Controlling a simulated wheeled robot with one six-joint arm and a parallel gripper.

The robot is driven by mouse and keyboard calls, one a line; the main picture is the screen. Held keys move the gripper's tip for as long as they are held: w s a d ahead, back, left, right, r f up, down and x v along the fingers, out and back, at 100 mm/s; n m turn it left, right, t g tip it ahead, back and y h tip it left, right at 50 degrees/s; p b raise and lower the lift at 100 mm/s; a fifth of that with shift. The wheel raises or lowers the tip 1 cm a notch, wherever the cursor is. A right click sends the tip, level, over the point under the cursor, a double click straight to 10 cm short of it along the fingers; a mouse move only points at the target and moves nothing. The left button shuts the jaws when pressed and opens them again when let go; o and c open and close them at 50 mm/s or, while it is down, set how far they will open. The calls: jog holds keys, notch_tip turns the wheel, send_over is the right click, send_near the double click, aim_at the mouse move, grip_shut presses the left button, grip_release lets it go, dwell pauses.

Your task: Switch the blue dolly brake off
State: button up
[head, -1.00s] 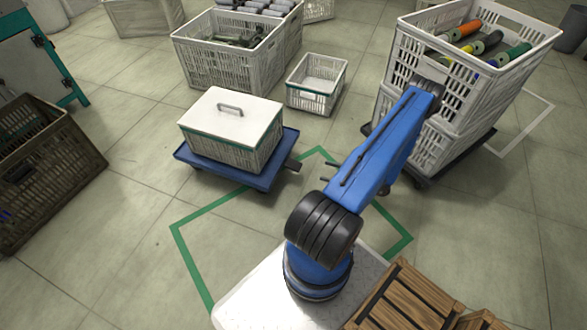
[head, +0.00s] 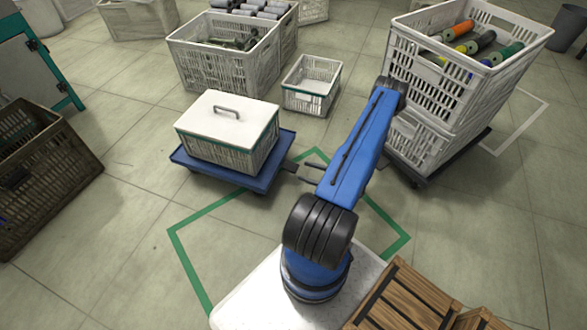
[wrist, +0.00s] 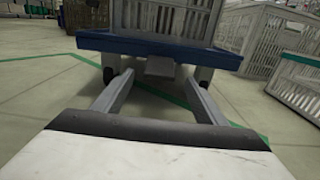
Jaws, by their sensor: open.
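The blue dolly (head: 265,180) stands on the floor left of my arm in the head view. Its blue edge (wrist: 115,43) spans the top of the wrist view. A dark grey tab, seemingly the brake pedal (head: 290,167), sticks out from its near right side. In the wrist view the pedal (wrist: 160,67) lies ahead, roughly centred between my fingertips. My gripper (head: 305,172) is open and empty, close to the pedal. The gripper's two fingers (wrist: 157,85) straddle the pedal's line in the wrist view. Whether they touch it I cannot tell.
A lidded white crate (head: 228,118) sits on the dolly. A small empty crate (head: 310,92) stands behind it. Stacked white crates (head: 425,85) with coloured bobbins stand on a dark dolly at right. Green tape (head: 205,207) marks the floor, which is clear around the dolly's front.

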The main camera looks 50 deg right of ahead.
aim_at(297, 169)
jog(key=x, duration=0.7)
jog(key=shift+w, duration=0.15)
jog(key=shift+a, duration=0.1)
jog(key=c, duration=1.5)
jog(key=shift+r+g+h, duration=0.5)
jog(key=shift+r+g, duration=0.55)
jog(key=shift+g, duration=0.55)
jog(key=shift+r+g+h, duration=0.45)
jog(key=shift+g+h, duration=0.15)
jog(key=shift+g, duration=0.4)
jog(key=o, duration=1.5)
jog(key=shift+w, duration=0.1)
jog(key=v, duration=1.7)
jog(key=shift+r, duration=0.2)
